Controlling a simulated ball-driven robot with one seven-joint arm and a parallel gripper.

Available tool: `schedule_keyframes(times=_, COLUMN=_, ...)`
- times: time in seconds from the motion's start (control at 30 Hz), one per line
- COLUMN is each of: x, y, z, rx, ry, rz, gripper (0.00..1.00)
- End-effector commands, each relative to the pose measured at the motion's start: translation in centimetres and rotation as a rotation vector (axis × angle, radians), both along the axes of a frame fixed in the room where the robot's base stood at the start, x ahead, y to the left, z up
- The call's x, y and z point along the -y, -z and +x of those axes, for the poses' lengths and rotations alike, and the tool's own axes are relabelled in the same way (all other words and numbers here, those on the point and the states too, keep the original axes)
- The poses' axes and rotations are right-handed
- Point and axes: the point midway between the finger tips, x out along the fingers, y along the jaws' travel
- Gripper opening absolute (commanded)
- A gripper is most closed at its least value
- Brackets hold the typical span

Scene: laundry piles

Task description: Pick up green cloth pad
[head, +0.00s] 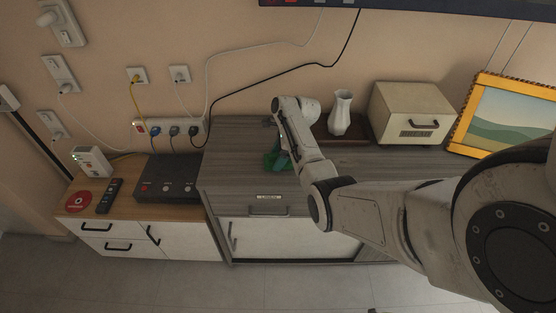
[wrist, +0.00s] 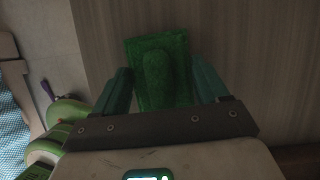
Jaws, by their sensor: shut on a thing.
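The green cloth pad (wrist: 179,51) shows in the wrist view, a fuzzy green square with a raised ridge along its middle. It is between the two teal fingers of my gripper (wrist: 165,88), which are shut on it. The grey wood cabinet top lies beyond it. In the head view my gripper (head: 277,160) is low over the left part of the grey cabinet top (head: 235,160). The pad is mostly hidden there by my arm and fingers, and I cannot tell whether it touches the surface.
A white vase (head: 340,113) and a beige box-shaped appliance (head: 411,113) stand to the right on the cabinet. A framed picture (head: 508,118) leans farther right. A lower cabinet at left holds a black device (head: 168,178), a remote (head: 109,196) and a red disc (head: 78,201). Cables hang along the wall.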

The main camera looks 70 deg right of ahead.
Motion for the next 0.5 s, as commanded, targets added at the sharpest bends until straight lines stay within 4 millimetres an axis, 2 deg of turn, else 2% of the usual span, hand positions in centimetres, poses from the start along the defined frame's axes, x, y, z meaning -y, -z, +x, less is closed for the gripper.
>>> schedule_keyframes(times=0.27, x=0.0, y=-0.3, z=0.0, rx=0.001, ry=0.000, rz=0.000, gripper=0.44)
schedule_keyframes(times=0.37, x=0.0, y=-1.0, z=0.1, rx=0.002, ry=0.000, rz=-0.002, gripper=0.44)
schedule_keyframes(times=0.5, x=0.0, y=-3.0, z=0.2, rx=0.004, ry=-0.001, rz=-0.004, gripper=0.44)
